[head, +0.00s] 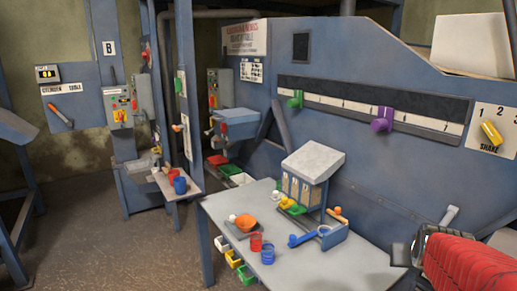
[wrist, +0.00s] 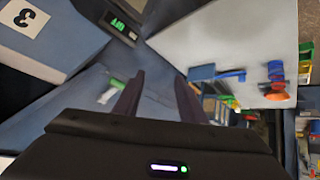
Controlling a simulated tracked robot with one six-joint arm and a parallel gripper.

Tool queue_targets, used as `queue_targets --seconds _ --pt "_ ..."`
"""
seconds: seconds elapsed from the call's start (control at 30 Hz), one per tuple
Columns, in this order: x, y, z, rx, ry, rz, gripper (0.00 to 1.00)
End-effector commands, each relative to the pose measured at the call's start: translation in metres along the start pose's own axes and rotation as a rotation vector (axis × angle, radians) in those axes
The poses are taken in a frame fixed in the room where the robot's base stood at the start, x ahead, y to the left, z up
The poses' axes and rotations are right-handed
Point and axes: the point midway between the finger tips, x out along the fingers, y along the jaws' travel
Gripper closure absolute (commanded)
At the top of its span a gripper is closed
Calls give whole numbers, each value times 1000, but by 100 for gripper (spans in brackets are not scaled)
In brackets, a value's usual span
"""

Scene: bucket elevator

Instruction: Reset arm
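My gripper (wrist: 160,95) shows in the wrist view as two dark fingers standing apart, with nothing held between them. In the head view my arm, in a red cover, comes in at the lower right, and the dark gripper end (head: 402,254) is beside the right end of the grey table (head: 345,268). The wrist view is tilted.
The table holds an orange bowl (head: 246,222), a red cup (head: 256,242), a blue cup (head: 267,254) and a grey-topped dispenser (head: 313,158). The blue machine wall (head: 400,185) with green (head: 296,99) and purple (head: 382,119) sliders rises behind. Open floor (head: 110,245) lies at left.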

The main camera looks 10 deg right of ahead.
Motion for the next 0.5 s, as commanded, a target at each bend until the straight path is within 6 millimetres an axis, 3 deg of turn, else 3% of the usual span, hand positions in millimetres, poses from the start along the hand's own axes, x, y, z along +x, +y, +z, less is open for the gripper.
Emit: queue_targets --seconds 0.03,0.2,0.5 --pt "-10 -19 12 2 -38 -32 62" --pt "-46 -75 59 5 -185 -125 62" --pt "-116 -143 129 -80 -350 -240 62"
